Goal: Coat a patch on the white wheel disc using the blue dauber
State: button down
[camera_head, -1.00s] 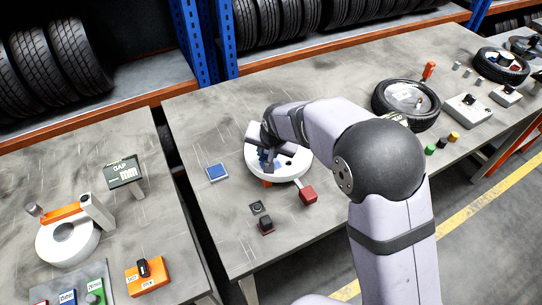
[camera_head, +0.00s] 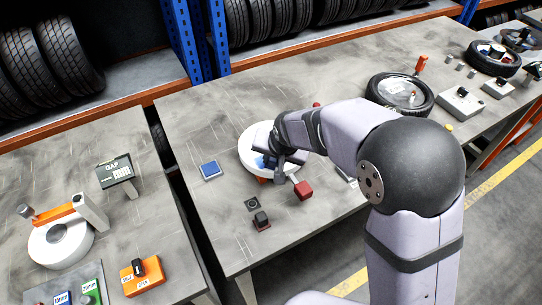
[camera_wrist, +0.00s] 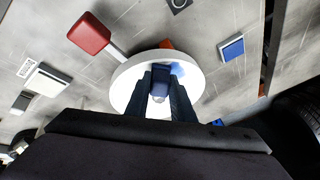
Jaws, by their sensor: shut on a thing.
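The white wheel disc (camera_head: 247,146) lies on the middle table, partly hidden by my arm. It also shows in the wrist view (camera_wrist: 128,88). My gripper (camera_head: 277,173) is over the disc's near right part, and its fingers (camera_wrist: 161,92) are shut on the blue dauber (camera_wrist: 160,76). The dauber points down at the disc; whether it touches the face I cannot tell. A blue patch (camera_wrist: 180,68) shows on the disc beside the dauber, and blue (camera_head: 261,161) also shows on it in the head view.
A blue square pad (camera_head: 210,170) lies left of the disc. A red block (camera_head: 303,190) with a pale stem sits close to the disc's near right. A small dark-topped block (camera_head: 261,221) stands nearer the front edge. A tyre (camera_head: 399,93) lies farther right.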

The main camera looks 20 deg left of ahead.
jog(key=shift+w+a+f+p, duration=0.1)
jog(key=shift+w+a+p, duration=0.2)
jog(key=shift+w+a, duration=1.75)
jog(key=shift+w+a+r+p, duration=0.15)
jog(key=shift+r+p, duration=0.1)
jog(key=shift+p, duration=0.25)
jog(key=shift+r+p, duration=0.35)
jog(key=shift+r, duration=0.55)
notch_tip(320, 180, up, 2)
jog(key=shift+r+p, duration=0.1)
jog(key=shift+p, duration=0.7)
jog(key=shift+r+p, duration=1.2)
jog(key=shift+r, duration=0.6)
jog(key=shift+f, duration=0.1)
